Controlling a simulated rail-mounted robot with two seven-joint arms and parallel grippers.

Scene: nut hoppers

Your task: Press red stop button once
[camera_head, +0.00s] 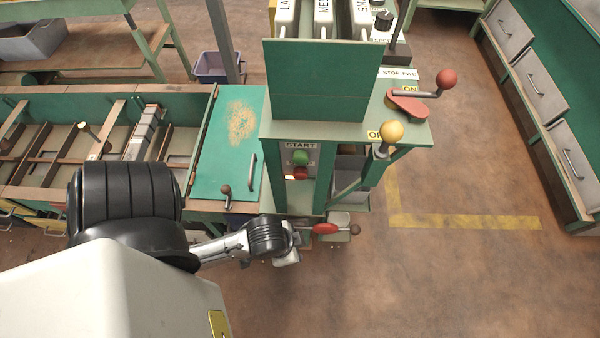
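The red stop button (300,173) sits on a narrow panel in the middle of the green machine, just below the green start button (301,157) and its START label (300,145). Its lower edge is in shadow, and I cannot tell whether it is pressed in. My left arm comes in from the left, and my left gripper (288,257) is low in front of the machine, below and slightly left of the button, apart from it. Its fingers are too small and turned away to tell if they are open. My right gripper is not in view.
A red-handled lever (328,229) sticks out low, close right of my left gripper. A yellow-knobbed lever (391,132) and a red-knobbed lever (446,80) stand at the machine's right. A green lid (215,165) lies left of the panel. The floor at right is clear.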

